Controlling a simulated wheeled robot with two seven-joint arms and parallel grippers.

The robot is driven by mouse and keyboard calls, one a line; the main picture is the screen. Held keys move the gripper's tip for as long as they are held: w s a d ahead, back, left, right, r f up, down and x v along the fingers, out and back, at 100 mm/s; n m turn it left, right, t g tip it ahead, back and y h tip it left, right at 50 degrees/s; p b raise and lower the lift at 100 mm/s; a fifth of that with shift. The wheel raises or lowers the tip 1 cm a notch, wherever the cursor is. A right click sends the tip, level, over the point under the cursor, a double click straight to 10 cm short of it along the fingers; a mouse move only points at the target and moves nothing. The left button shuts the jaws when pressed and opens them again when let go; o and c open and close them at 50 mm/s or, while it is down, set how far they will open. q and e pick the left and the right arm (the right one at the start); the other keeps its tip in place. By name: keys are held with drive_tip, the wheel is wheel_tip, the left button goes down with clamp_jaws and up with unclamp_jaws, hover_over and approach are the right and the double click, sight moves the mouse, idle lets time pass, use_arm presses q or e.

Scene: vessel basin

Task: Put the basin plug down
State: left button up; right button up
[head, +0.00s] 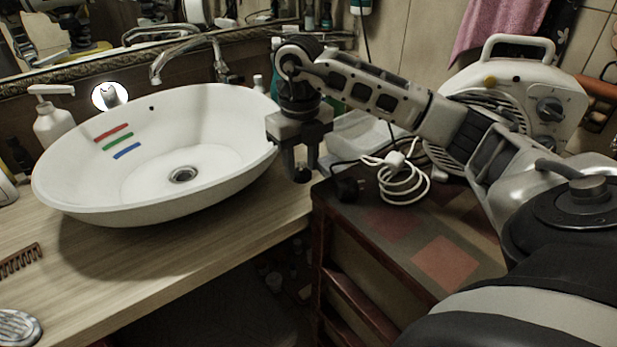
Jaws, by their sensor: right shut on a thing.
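My right gripper (300,172) points down just right of the basin's right rim, over the right end of the wooden counter. Its jaws are shut on a small dark thing, which I take to be the basin plug; the fingers hide most of it. The white oval basin (220,120) stands on the counter. Its drain (183,174) shows as a metal ring with a dark middle, with no plug seen over it. Red, green and blue stripes mark the basin's inner left wall. My left gripper is not in view.
A chrome faucet (172,58) reaches over the basin's back. A white soap dispenser (52,122) stands at left; a brown comb (20,260) lies at front left. A dark cabinet (392,248) at right bears a coiled white cable (405,183) and a white heater (545,95). The front counter is mostly clear.

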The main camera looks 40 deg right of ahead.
sight(309, 180)
drive_tip(key=d+f, duration=0.1)
drive_tip(key=w+d+f, duration=0.1)
drive_tip(key=f, duration=0.1)
drive_tip(key=shift+w+d+f, duration=0.1)
drive_tip(key=shift+d+f, duration=0.2)
drive_tip(key=f, duration=0.2)
drive_tip(key=f+p, duration=0.1)
drive_tip(key=shift+w+d+f, duration=0.1)
drive_tip(key=shift+d, duration=0.2)
drive_tip(key=shift+f, duration=0.45)
drive_tip(key=o, duration=1)
drive_tip(key=shift+c, duration=0.2)
drive_tip(key=shift+r, duration=0.4)
use_arm(q)
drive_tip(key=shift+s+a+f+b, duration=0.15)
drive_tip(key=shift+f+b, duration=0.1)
drive_tip(key=shift+b, duration=0.25)
use_arm(e)
wheel_tip(309, 180, up, 12)
drive_tip(key=shift+f, duration=0.15)
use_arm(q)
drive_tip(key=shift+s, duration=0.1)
use_arm(e)
drive_tip(key=shift+a, duration=0.15)
